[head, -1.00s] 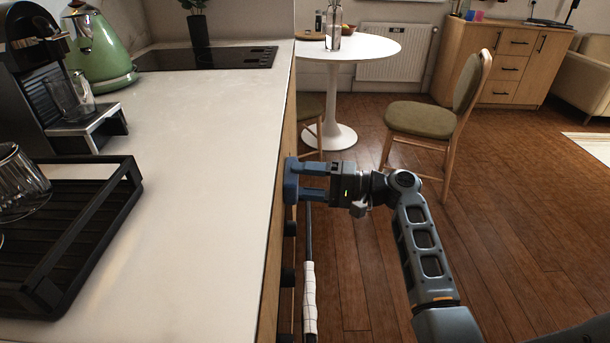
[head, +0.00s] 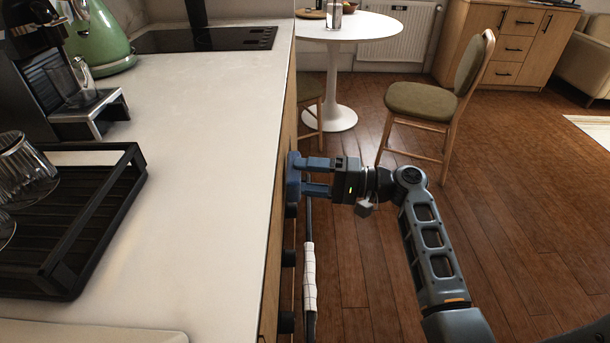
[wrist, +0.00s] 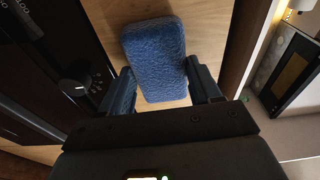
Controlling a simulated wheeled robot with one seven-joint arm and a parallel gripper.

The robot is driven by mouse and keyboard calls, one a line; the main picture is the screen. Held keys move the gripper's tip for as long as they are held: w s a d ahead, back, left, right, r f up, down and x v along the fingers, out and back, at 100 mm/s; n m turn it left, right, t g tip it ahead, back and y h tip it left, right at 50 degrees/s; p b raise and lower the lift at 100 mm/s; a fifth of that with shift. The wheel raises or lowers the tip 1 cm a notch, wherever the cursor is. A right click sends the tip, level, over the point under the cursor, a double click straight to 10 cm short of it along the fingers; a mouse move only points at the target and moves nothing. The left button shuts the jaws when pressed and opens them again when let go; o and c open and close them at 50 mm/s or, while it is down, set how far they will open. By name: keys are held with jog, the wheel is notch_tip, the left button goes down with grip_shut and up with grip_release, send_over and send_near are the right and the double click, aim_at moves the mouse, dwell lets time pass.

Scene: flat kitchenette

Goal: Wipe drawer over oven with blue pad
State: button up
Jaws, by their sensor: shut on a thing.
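My gripper (head: 310,177) is shut on a blue pad (head: 292,184), holding it upright against the cabinet front just below the counter edge. In the wrist view, the blue textured pad (wrist: 155,55) sits between the two fingers, over the light wood drawer front (wrist: 208,28). The pad hides part of the drawer. I cannot tell how firmly it touches the wood. The dark oven panel with a round knob (wrist: 74,80) lies beside the drawer on the left of the wrist view. In the head view, the knobs (head: 287,258) line the front below the pad.
A white towel (head: 309,280) hangs on a bar along the front. The counter (head: 200,130) holds a black tray (head: 75,270) with glasses, a coffee machine, a green kettle (head: 100,40) and a hob. A chair (head: 430,100) and white table stand ahead. Floor to the right is open.

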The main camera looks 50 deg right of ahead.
jog(key=shift+w+d+v, duration=0.1)
jog(key=shift+d+v, duration=0.1)
jog(key=shift+v, duration=1.15)
jog(key=shift+w+d+v, duration=0.1)
jog(key=shift+d+v, duration=0.1)
jog(key=shift+v, duration=1.2)
jog(key=v, duration=0.2)
jog(key=shift+s+d, duration=0.25)
jog(key=shift+d, duration=0.15)
